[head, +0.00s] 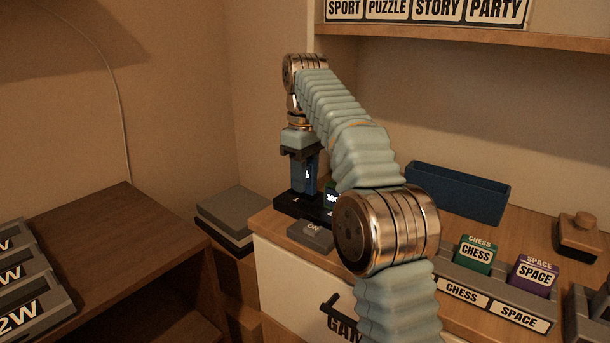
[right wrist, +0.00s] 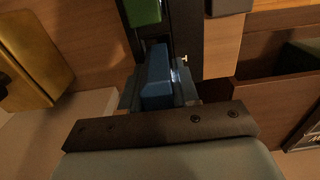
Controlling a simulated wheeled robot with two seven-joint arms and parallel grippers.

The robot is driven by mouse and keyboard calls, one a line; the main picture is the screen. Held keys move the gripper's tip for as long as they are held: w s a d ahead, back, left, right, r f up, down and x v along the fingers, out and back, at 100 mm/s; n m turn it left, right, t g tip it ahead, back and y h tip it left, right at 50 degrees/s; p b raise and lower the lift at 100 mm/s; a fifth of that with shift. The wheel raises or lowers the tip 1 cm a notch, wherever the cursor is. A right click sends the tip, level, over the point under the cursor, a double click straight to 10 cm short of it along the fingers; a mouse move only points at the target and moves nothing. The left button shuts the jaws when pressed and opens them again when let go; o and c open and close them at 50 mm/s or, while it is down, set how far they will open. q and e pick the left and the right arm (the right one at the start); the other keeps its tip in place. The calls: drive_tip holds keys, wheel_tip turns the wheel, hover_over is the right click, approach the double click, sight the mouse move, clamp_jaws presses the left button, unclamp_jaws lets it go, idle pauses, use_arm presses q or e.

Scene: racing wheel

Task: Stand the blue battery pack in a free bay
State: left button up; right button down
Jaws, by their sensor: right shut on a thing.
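The blue battery pack (head: 306,180) is upright at the left end of the black charging dock (head: 287,205), with a lit "6" on its face. My right gripper (head: 300,155) is shut on its top from above. The pack's lower end meets the dock in the head view; I cannot tell whether it is fully seated. In the right wrist view the blue pack (right wrist: 157,75) lies in front of the jaws, over the dark dock (right wrist: 187,35). A green pack (head: 330,198) with a lit "100" stands in the dock, partly hidden by my arm. My left gripper is out of view.
A grey "ON" block (head: 312,235) sits in front of the dock. A dark blue tray (head: 458,195) and a rack with "CHESS" (head: 474,254) and "SPACE" (head: 534,275) cartridges are to the right. A shelf (head: 560,40) overhangs the back. The brown cabinet (head: 130,235) is at left.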

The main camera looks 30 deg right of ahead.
drive_tip(key=shift+f+b, duration=0.55)
drive_tip(key=shift+f, duration=0.35)
drive_tip(key=c, duration=0.8)
unclamp_jaws()
drive_tip(key=shift+o, duration=0.2)
wheel_tip(320, 180, up, 8)
drive_tip(key=p, duration=0.5)
drive_tip(key=shift+f, duration=0.15)
drive_tip(key=shift+s, duration=0.1)
